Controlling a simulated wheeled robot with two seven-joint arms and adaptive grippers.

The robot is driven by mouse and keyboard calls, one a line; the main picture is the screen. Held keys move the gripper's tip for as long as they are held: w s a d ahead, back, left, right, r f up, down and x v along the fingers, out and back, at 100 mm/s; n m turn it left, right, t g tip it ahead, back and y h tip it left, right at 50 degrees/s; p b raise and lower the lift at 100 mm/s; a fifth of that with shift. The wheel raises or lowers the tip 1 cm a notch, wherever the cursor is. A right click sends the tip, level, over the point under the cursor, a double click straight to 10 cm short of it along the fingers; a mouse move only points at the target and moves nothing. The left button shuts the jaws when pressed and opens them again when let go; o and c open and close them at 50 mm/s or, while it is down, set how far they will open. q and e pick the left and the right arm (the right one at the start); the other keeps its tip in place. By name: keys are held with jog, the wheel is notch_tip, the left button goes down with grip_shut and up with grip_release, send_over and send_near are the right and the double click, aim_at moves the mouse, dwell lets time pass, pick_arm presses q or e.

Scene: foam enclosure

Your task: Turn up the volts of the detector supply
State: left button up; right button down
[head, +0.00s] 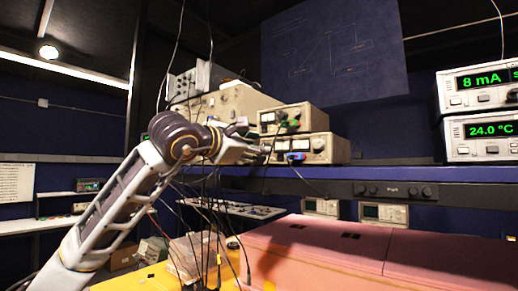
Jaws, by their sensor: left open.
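I cannot read any label that tells which is the detector supply. My left gripper (256,146) is open and empty, its fingers pointing right at the left end of these units. It hides part of their left side. I cannot tell whether it touches a knob. My right gripper is not in view.
Two display units, one reading 8 mA (460,103) and one 24.0 °C (460,150), stand at the right. Loose black cables (205,225) hang under my left arm. Pink foam blocks (340,248) fill the lower right. The blue shelf (390,177) is bare between the instruments.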

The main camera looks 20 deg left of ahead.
pick_arm(q)
jog(key=v, duration=0.9)
jog(key=shift+s, duration=0.2)
dwell(0.3)
